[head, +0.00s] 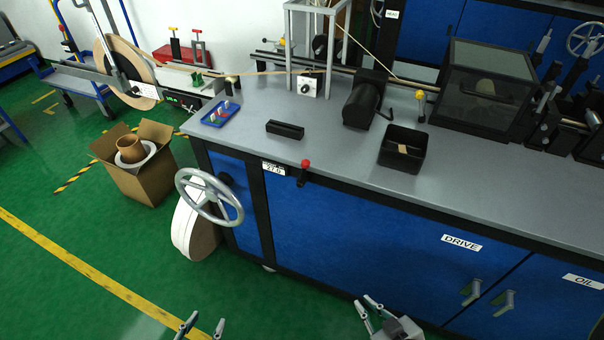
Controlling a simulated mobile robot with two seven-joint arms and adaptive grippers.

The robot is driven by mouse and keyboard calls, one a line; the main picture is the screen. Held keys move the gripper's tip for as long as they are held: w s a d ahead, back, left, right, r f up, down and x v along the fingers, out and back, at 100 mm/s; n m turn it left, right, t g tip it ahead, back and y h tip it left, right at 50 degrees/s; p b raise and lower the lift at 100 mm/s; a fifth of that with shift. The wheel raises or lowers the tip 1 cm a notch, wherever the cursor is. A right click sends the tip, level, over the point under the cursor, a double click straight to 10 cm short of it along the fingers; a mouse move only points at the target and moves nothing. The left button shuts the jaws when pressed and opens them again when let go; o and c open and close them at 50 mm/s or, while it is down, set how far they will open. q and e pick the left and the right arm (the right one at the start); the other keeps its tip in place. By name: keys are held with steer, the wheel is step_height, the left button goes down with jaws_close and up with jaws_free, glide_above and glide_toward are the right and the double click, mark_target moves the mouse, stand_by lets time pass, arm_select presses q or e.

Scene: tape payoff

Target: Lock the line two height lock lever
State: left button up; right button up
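A small lever with a red knob (306,164) and a black stem stands at the front edge of the bench, just right of a small numeric height display (273,168). No label on the lever is readable, so I cannot tell which line it belongs to or whether it is locked. A grey handwheel (182,181) is mounted on the cabinet front, left of and below the lever. My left gripper (207,322) is open and empty at the bottom edge, well below the handwheel. My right gripper (365,302) looks open and empty at the bottom, below the lever and apart from it.
The bench (330,185) carries a blue tray (213,120), a black block (285,130) and an open black box (403,148). The blue cabinet has door handles (470,292) at right. A cardboard box (150,187) stands on the floor at left. The floor between them is open.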

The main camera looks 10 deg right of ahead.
steer(key=w+a+n, duration=0.1)
steer(key=w+a+r+n, duration=0.1)
steer(key=w+a, duration=0.1)
steer(key=w+a+r+n+p, duration=0.1)
steer(key=w+a, duration=0.1)
steer(key=shift+w+a+n+t+h, duration=0.1)
steer(key=shift+a+n+t+h, duration=0.2)
steer(key=shift+n, duration=0.1)
jaws_close()
steer(key=n+t+h+p, duration=0.1)
steer(key=n+t+p, duration=0.1)
steer(key=n+t, duration=0.65)
glide_toward(303, 174)
steer(key=shift+g, duration=0.25)
steer(key=a, duration=0.1)
steer(key=a+r, duration=0.1)
steer(key=a, duration=0.1)
steer(key=a+r, duration=0.1)
steer(key=a, duration=0.1)
steer(key=shift+s+a+r, duration=0.1)
steer(key=shift+s+a, duration=0.1)
steer(key=shift+s, duration=0.05)
steer(key=w+r+p, duration=0.1)
steer(key=w+p, duration=0.1)
steer(key=w, duration=0.8)
steer(key=d, duration=0.1)
steer(key=d+p, duration=0.1)
steer(key=s+d, duration=0.1)
steer(key=shift+d+f, duration=0.15)
steer(key=shift+f, duration=0.25)
